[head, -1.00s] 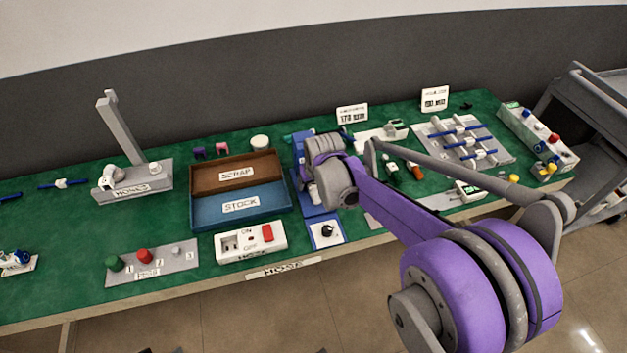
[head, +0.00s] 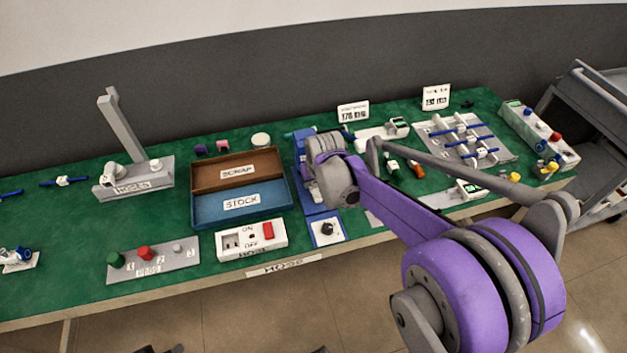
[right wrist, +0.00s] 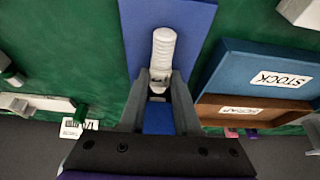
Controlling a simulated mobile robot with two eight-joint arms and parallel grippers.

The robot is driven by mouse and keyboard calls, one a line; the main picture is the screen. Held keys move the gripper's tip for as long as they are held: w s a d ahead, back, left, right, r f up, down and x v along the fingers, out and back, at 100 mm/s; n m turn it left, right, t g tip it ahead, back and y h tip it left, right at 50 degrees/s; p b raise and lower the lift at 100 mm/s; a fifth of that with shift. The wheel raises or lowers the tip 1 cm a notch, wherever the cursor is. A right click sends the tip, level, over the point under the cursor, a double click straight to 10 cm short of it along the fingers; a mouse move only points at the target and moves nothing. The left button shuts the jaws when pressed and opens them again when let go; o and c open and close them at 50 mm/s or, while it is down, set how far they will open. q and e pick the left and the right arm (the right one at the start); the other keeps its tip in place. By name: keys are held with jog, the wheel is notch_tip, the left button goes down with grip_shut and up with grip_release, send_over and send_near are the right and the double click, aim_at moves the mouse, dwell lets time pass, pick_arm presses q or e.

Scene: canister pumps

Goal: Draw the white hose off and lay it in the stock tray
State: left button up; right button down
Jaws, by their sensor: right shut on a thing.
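The white hose, a ribbed white piece (right wrist: 163,48), lies over a blue base board (right wrist: 188,16) in the right wrist view. My right gripper (right wrist: 159,80) is shut on its near end. Whether the hose is still attached to anything is not clear. In the head view my right wrist hides the hose and my fingertips. The blue stock tray (head: 204,216), labelled STOCK, stands just left of that wrist and looks empty. It also shows at the right in the right wrist view (right wrist: 231,60). My left gripper is not in view.
The brown scrap tray (head: 207,185) adjoins the stock tray at the back. A white switch box (head: 226,243) with a red switch stands in front. A grey stand with a tall post (head: 125,130) is at the left. A grey rack (head: 440,128) is at the right.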

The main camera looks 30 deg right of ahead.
aim_at(317, 192)
jog(key=shift+s, duration=0.15)
jog(key=shift+s+a, duration=0.2)
jog(key=shift+s, duration=0.55)
jog(key=shift+s+a, duration=0.2)
jog(key=shift+s, duration=0.55)
jog(key=shift+r, duration=0.1)
jog(key=shift+r+p, duration=2.45)
jog(key=shift+r, duration=0.5)
jog(key=shift+a, duration=0.15)
